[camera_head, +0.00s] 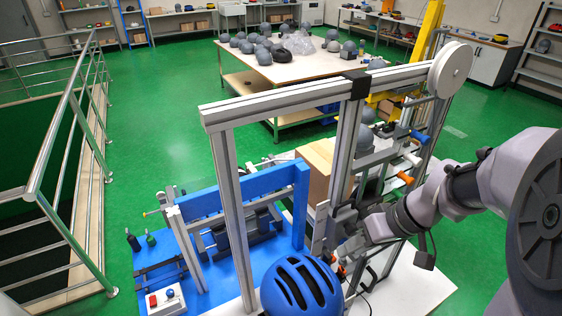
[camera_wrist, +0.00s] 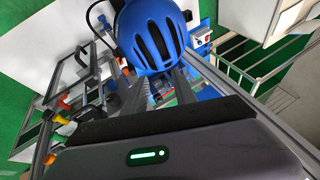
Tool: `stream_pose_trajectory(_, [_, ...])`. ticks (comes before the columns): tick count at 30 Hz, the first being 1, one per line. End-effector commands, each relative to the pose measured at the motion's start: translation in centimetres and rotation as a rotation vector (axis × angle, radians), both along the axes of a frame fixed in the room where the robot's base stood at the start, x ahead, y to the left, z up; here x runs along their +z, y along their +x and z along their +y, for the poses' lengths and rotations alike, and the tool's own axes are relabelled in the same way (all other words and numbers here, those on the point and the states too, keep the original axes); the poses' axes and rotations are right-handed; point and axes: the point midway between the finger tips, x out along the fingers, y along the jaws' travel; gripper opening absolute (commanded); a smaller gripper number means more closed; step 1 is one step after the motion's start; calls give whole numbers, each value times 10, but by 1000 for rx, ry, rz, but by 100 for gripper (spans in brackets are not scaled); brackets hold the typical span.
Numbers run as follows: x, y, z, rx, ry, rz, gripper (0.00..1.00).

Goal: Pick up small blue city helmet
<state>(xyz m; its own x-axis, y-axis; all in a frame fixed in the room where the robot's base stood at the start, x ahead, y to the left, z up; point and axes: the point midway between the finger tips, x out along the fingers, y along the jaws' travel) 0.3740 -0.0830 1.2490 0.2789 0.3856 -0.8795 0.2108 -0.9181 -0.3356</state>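A blue helmet (camera_head: 302,288) with dark vent slots is at the bottom middle of the head view, cut off by the frame edge. In the wrist view the same helmet (camera_wrist: 150,38) is at the top centre, just beyond the grey fingers. My gripper (camera_head: 334,262) reaches down beside the helmet's upper right edge in the head view. In the wrist view my gripper (camera_wrist: 158,84) has its fingers pointing at the helmet's near edge. The fingertips are partly hidden there, so I cannot tell whether they touch or grip it.
An aluminium frame (camera_head: 230,220) with a pulley wheel (camera_head: 450,68) stands close around my arm. A blue machine base (camera_head: 205,285) and a button box (camera_head: 166,299) are at left. A table with grey helmets (camera_head: 300,70) stands behind. A railing (camera_head: 70,130) borders an opening at far left.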

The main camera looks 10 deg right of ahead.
Motion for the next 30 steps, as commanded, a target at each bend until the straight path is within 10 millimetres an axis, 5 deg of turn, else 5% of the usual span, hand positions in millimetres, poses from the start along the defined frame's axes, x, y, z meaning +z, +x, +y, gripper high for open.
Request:
stream_pose_trajectory(3, [1, 5, -14, 33, 14, -20, 33])
stream_pose_trajectory(8, [-14, 7, -9, 42, 14, -21, 33])
stream_pose_trajectory(18, [-97, 34, 30, 44, 13, -18, 33])
stream_pose_trajectory(30, [-149, 60, 54, 43, 12, -20, 33])
